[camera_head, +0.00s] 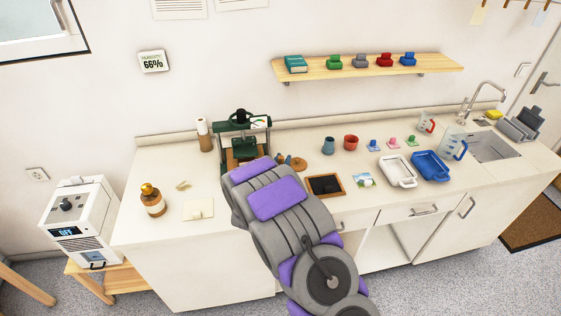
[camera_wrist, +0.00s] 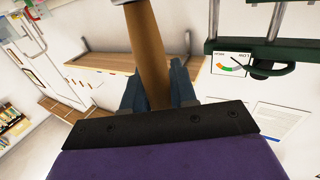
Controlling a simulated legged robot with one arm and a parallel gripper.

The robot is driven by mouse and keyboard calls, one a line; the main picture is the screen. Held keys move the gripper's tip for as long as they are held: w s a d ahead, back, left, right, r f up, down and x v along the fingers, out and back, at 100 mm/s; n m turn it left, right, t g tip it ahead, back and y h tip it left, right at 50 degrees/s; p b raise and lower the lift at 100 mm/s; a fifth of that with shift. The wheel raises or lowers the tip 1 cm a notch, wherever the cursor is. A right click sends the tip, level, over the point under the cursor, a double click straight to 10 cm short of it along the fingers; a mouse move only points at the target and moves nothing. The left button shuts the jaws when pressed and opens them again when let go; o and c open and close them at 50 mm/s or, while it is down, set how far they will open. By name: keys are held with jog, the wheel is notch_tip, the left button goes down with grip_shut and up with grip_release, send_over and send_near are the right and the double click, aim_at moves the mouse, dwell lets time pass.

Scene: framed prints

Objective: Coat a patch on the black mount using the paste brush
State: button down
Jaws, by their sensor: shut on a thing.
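A black panel with a wooden border, which looks like the black mount (camera_head: 325,186), lies flat on the counter to the right of my arm. In the wrist view, my gripper (camera_wrist: 158,88) is shut on a brown wooden handle, which looks like the paste brush (camera_wrist: 147,45). A bit of pale metal shows at the handle's far end, at the top edge; the bristles are out of view. In the head view, my forearm hides the gripper and the brush. The gripper is near the green press, left of the black mount, and I see no contact with the mount.
The green press (camera_head: 228,127) with a gauge stands close behind my arm; it also shows in the wrist view (camera_wrist: 290,52). An amber bottle (camera_head: 153,203) stands left.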

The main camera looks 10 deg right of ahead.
jog(key=shift+a+f, duration=0.1)
jog(key=shift+f, duration=0.2)
jog(key=shift+d, duration=0.45)
dwell(0.3)
jog(key=shift+a+f, duration=0.15)
jog(key=shift+a, duration=0.05)
dwell(0.4)
notch_tip(320, 180, up, 7)
jog(key=p, duration=0.3)
dwell(0.7)
jog(key=shift+r, duration=0.25)
